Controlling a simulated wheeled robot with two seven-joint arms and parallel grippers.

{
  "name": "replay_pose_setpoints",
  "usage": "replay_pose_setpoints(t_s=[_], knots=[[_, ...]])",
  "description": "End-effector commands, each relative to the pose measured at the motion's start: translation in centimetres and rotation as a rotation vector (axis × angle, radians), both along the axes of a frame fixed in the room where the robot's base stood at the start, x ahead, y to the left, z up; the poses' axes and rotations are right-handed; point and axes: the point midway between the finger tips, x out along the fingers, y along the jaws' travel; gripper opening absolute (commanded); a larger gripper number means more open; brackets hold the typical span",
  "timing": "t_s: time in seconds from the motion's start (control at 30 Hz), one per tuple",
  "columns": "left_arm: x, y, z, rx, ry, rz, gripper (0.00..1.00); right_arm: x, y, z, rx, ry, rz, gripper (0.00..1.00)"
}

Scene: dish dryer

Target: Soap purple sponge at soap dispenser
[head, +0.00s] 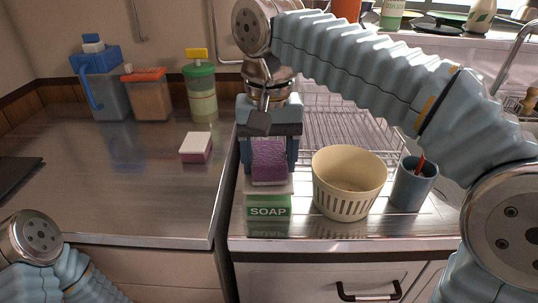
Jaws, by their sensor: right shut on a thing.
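My right gripper (270,160) points down at the middle of the picture and is shut on a purple sponge (270,160). The sponge is held right over the green soap dispenser (268,208), which has a white top and a SOAP label. The sponge's lower edge meets or nearly meets the dispenser's top; I cannot tell whether it is pressed on it. The dispenser stands at the counter's front edge. My left arm shows at the lower left, but its gripper's fingers are not in view.
A cream perforated basket (349,183) and a blue cup (412,184) stand right of the dispenser. A wire rack (340,128) lies behind. A white and pink sponge (196,148) lies on the left counter, with a blue jug (100,90) and containers behind. The left counter is mostly clear.

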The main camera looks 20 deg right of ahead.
Motion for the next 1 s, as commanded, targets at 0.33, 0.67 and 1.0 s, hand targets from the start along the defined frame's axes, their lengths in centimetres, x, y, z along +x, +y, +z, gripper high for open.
replay_pose_setpoints(t_s=[0.33, 0.67, 1.0], knots=[[0.0, 0.0, -0.4, 0.0, 0.0, 0.0, 1.0, 0.0, 0.0, -0.5, 0.0, 0.0, 0.0, 0.41], [0.0, 0.0, -0.6, 0.0, 0.0, 0.0, 1.0, 0.0, 0.0, -0.9, 0.0, 0.0, 0.0, 0.41], [0.0, 0.0, -0.9, 0.0, 0.0, 0.0, 1.0, 0.0, 0.0, -1.3, 0.0, 0.0, 0.0, 0.41]])
